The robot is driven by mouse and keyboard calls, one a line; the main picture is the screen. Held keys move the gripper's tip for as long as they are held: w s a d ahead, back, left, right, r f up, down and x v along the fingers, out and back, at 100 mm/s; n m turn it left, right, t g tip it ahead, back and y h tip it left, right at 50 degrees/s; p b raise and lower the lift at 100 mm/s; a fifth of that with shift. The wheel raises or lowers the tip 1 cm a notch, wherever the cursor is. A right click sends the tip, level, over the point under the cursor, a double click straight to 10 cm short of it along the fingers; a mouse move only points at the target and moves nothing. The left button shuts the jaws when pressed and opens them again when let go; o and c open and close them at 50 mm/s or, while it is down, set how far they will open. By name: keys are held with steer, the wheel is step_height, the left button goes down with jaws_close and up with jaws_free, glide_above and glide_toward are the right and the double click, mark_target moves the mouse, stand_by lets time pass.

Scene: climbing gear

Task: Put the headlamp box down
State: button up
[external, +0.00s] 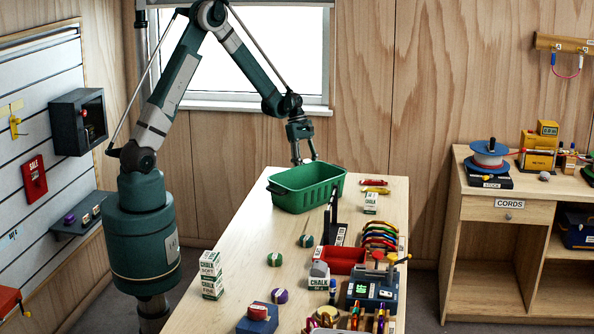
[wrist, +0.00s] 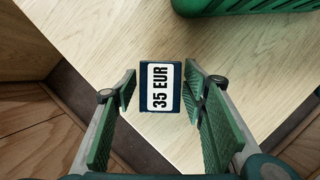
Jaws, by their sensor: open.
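A small dark blue box with a white "35 EUR" label (wrist: 174,104) is in the wrist view, on or just above the pale table top; I take it for the headlamp box. My gripper (wrist: 161,88) is open around it, one finger on each side, with a gap showing on both sides. In the external view my gripper (external: 304,161) is low at the far end of the table, behind the green bin (external: 307,195).
The bin's green wall also shows at the top of the wrist view (wrist: 240,5). The table's edge (wrist: 75,92) is close to the box. Chalk boxes (external: 211,274), a red tray (external: 342,262) and several small items cover the nearer table (external: 235,262).

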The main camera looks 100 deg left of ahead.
steer(key=v, duration=1.2)
steer(key=shift+r, duration=0.1)
stand_by(0.7)
steer(key=w+d+r+m+y, duration=0.15)
steer(key=d+r+m, duration=0.3)
steer(key=d, duration=0.55)
steer(key=w+d+r+m, duration=0.25)
steer(key=d+r, duration=0.25)
steer(key=d, duration=0.5)
steer(key=w+d+r+m+y, duration=0.15)
steer(key=d+r+m, duration=0.25)
steer(key=d, duration=0.6)
steer(key=s+d+m+t, duration=0.1)
steer(key=s+d+m, duration=0.3)
steer(key=d, duration=0.6)
steer(key=s+d+r+m+t, duration=0.1)
steer(key=s+d+m, duration=0.4)
steer(key=d, duration=0.4)
steer(key=s+d+r+m+t, duration=0.1)
steer(key=s+d+m, duration=0.4)
steer(key=d, duration=0.5)
steer(key=shift+s+d+r+m+t, duration=0.2)
steer(key=shift+d+m+t, duration=0.25)
steer(key=shift+m, duration=0.55)
steer(key=shift+f, duration=0.15)
step_height(320, 180, down, 7)
steer(key=b, duration=0.7)
steer(key=shift+f+b, duration=0.2)
steer(key=shift+b, duration=0.2)
